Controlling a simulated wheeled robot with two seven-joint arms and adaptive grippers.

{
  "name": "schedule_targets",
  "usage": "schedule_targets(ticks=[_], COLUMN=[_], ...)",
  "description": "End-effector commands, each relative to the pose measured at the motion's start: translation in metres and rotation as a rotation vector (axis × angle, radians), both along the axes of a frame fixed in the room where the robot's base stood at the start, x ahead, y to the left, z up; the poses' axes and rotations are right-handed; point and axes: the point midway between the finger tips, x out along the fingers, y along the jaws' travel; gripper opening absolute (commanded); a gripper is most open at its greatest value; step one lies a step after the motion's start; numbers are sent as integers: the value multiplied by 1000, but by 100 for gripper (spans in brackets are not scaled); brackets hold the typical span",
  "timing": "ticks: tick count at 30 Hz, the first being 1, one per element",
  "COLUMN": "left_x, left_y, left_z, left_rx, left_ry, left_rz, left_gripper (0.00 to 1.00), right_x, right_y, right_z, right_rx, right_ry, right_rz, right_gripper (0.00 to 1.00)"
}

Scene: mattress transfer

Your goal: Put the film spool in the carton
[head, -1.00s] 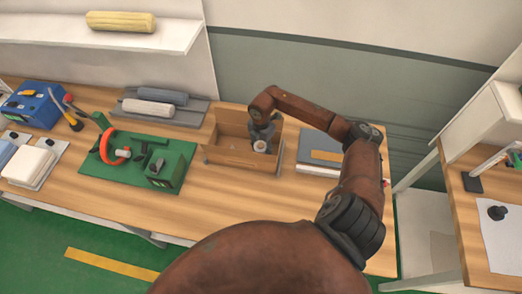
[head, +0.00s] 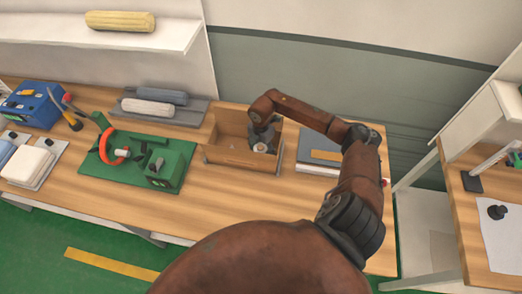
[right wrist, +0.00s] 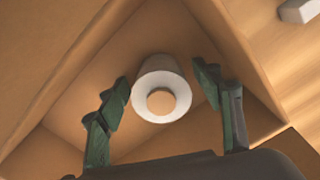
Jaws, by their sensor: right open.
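The carton (head: 228,157) is an open brown box on the wooden table, right of the green board. The film spool is a small white cylinder with a tan centre; it shows in the right wrist view (right wrist: 146,106) inside the carton, between my fingers. In the head view the spool (head: 259,147) is partly hidden by my gripper. My right gripper (right wrist: 164,107) is open, reaching down into the carton, with a gap on each side of the spool. My left gripper is not in view.
A green board (head: 126,174) with an orange ring and tools lies left of the carton. A grey tray (head: 190,115) with two rolls is behind it. A grey flat case (head: 309,162) lies to the carton's right. Bare table lies in front of the carton.

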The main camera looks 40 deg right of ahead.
Motion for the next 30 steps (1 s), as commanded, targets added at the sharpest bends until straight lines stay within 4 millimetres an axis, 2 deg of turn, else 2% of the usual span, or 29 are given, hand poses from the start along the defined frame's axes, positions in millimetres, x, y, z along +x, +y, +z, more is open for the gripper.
schedule_targets(ticks=[5, 15, 21, 25, 30], left_x=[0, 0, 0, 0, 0], left_y=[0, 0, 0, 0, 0], left_z=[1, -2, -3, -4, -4], left_rx=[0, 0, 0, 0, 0], left_ry=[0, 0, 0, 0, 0], left_rz=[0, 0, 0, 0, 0], left_gripper=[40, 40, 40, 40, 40], right_x=[1, 1, 1, 0, 0], right_y=[0, -1, 0, 0, 0], right_z=[12, 81, 111, 121, 124], right_rx=[0, -1, -2, -1, 0], right_ry=[-3, -3, -2, -1, -1], right_rz=[1, 1, 0, 0, 0], right_gripper=[60, 60, 60, 60, 60])
